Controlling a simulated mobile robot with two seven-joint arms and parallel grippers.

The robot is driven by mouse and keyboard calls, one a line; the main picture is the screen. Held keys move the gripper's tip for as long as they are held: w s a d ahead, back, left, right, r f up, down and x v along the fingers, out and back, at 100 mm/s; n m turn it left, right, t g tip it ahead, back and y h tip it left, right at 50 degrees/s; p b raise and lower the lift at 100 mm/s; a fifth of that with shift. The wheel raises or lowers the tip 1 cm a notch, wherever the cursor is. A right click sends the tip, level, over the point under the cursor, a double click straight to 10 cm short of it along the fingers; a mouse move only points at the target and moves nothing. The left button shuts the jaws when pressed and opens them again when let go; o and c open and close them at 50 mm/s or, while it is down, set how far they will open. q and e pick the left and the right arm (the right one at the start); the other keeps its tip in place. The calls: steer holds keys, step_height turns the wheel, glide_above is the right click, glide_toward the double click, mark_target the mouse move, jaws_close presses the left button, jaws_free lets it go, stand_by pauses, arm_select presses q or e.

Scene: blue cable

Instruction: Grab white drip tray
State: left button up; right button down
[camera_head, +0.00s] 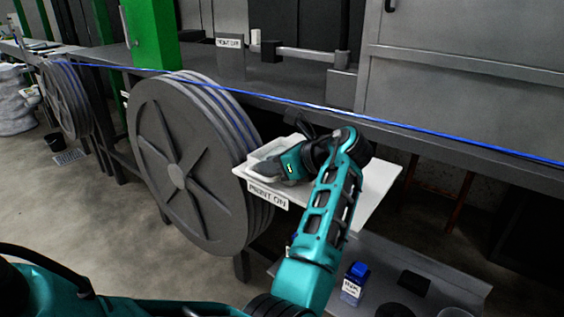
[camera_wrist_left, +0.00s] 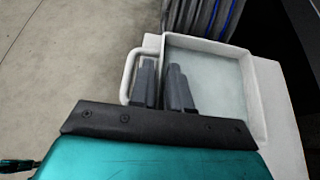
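The white drip tray (camera_head: 262,153) sits on a white shelf labelled "PRINT ON" (camera_head: 267,196), beside the large grey reel. In the left wrist view the tray (camera_wrist_left: 257,98) is a shallow open box with a loop handle (camera_wrist_left: 128,72) on its left side. My left gripper (camera_head: 270,170) is at the tray. In the left wrist view its two dark fingers (camera_wrist_left: 162,85) stand close together at the tray's left wall, one on the handle side and one over the inside. I cannot tell whether they press on the wall. My right gripper is not in view.
A large grey cable reel (camera_head: 180,165) stands left of the shelf. A blue cable (camera_head: 400,125) runs across above the shelf. A lower grey surface (camera_head: 385,262) holds a blue-capped bottle (camera_head: 354,283) and dark round items. Open floor (camera_head: 100,220) lies to the left.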

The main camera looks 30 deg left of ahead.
arm_select(q)
jaws_close()
stand_by(0.3)
